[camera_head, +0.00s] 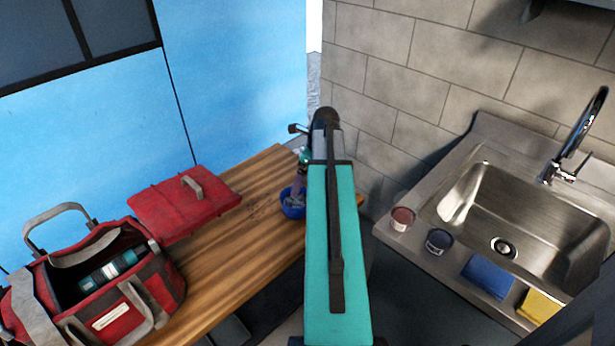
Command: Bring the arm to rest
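My arm shows as a teal link rising through the middle of the view, with a dark joint at its far end. My gripper is not clearly visible; the arm link hides whatever lies behind it. Just left of the arm, a blue bowl (293,205) stands on the wooden bench with small items in or behind it, partly covered by the arm. I cannot tell whether the gripper touches any of them.
A wooden bench (225,255) carries an open red tool bag (150,290) and a red lid (185,205). A steel sink (500,215) stands right, with two small tins (402,219) (438,241), a blue sponge (488,275) and a yellow sponge (540,306) along its edge.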

